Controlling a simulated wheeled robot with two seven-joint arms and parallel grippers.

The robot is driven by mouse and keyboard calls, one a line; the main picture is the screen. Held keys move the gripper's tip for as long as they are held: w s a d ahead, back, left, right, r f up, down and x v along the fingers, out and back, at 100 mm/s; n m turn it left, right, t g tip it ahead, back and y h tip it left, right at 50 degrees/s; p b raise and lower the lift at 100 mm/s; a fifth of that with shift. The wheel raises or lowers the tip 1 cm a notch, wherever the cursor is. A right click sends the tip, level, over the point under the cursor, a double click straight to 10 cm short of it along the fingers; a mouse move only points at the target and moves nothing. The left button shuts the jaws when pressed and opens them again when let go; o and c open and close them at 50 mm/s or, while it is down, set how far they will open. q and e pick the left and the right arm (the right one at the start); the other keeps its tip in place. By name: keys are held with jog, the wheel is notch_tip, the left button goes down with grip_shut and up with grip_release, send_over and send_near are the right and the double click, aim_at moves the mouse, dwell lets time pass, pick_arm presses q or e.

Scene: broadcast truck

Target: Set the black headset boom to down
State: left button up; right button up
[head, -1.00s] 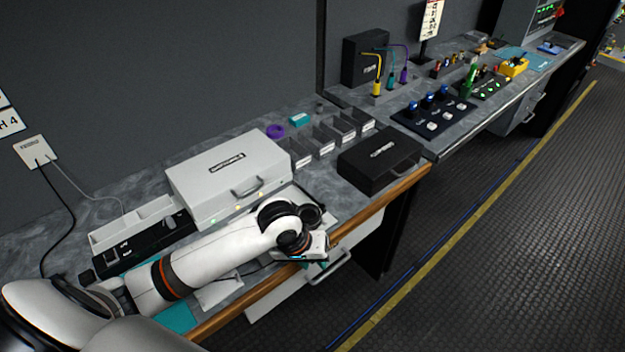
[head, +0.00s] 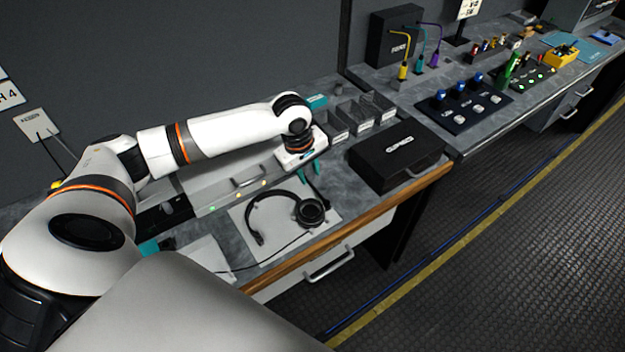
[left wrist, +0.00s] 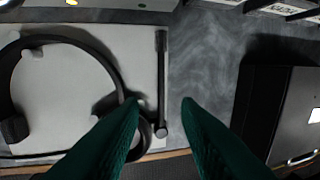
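The black headset (head: 262,198) lies on a pale mat (head: 240,221) near the front edge of the counter. In the left wrist view, the headband (left wrist: 98,45) arcs at the left. A thin straight black bar (left wrist: 161,82), which looks like the boom, runs along the mat's right edge. My left gripper (head: 314,186) is above the far right side of the headset, pointing down. Its teal fingers (left wrist: 161,103) are apart with nothing between them, and the bar's lower end shows in the gap. The left finger covers part of the right earcup. My right gripper is out of view.
A black case (head: 396,156) stands right of the mat, with a strip of bare counter between. Behind are a light case (head: 228,186), partly hidden by my arm, and grey bins (head: 376,104). A wooden edge (head: 385,203) borders the counter's front.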

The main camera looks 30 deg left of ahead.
aim_at(314, 187)
pick_arm(q)
jog(key=f, duration=0.2)
jog(key=w+f, duration=0.1)
jog(key=f, duration=0.1)
jog(key=shift+d+f, duration=0.1)
jog(key=shift+d, duration=0.05)
jog(key=shift+f, duration=0.55)
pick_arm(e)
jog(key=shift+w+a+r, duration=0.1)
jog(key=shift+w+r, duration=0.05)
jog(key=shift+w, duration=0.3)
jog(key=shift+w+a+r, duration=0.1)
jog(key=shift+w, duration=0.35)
pick_arm(q)
grip_shut()
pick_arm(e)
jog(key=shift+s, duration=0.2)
